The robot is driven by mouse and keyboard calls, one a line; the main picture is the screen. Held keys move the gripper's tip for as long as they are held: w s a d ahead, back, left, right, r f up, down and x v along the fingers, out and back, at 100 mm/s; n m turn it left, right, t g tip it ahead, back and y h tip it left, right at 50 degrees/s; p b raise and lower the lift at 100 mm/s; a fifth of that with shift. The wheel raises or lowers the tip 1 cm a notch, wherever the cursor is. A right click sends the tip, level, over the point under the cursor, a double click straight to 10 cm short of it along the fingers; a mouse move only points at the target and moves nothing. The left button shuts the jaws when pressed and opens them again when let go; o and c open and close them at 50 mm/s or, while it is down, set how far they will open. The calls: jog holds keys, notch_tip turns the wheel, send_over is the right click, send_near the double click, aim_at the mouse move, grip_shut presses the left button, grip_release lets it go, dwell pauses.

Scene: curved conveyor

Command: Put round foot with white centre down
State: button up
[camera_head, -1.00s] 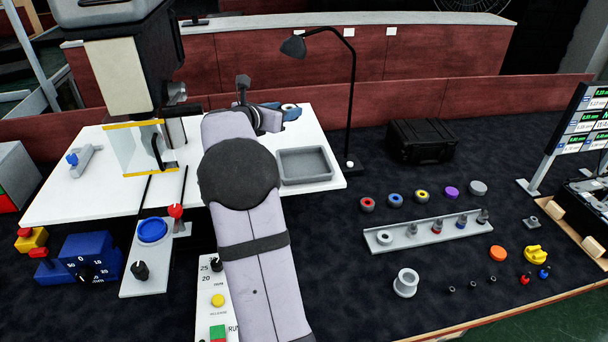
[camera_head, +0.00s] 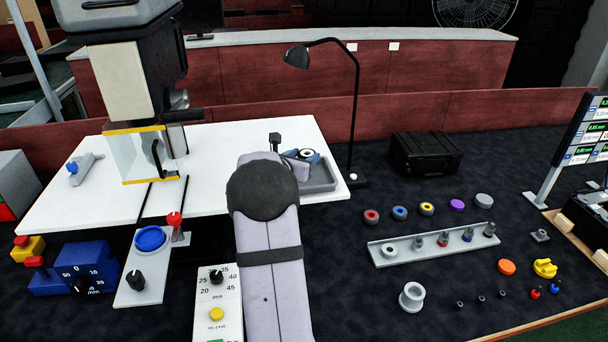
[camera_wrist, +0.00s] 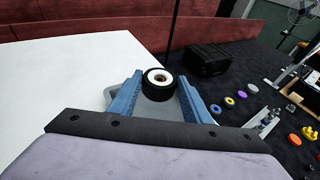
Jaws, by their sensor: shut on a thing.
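The round foot with white centre (camera_head: 308,153) is a short black cylinder with a white ring on top. My gripper (camera_head: 302,158) is shut on it, and the foot sits between the blue fingers. In the wrist view the foot (camera_wrist: 158,84) shows upright at the tips of my gripper (camera_wrist: 160,92). A shallow grey tray (camera_head: 321,187) lies under and beside my gripper at the right end of the white table. My arm hides part of the tray, and the height of the foot above it cannot be told.
A black lamp (camera_head: 354,120) stands just right of the tray. A machine with a clear guard (camera_head: 134,156) stands on the white table (camera_head: 225,140) to the left. A black case (camera_head: 425,153), coloured rings and a rail of small parts (camera_head: 430,247) lie on the dark surface at right.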

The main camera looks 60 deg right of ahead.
jog(key=shift+f+p, duration=0.5)
jog(key=shift+f, duration=2.4)
jog(key=shift+f+b, duration=0.3)
jog(key=shift+b, duration=0.05)
jog(key=o, duration=1.1)
jog(key=shift+a+r+p, duration=0.1)
jog(key=shift+r+p, duration=0.2)
jog(key=shift+p, duration=0.1)
jog(key=shift+a+b, duration=0.3)
jog(key=shift+a, duration=0.05)
jog(key=b+v, duration=0.2)
jog(key=v, duration=0.9)
jog(key=shift+s+r+b, duration=0.1)
jog(key=shift+b, duration=0.25)
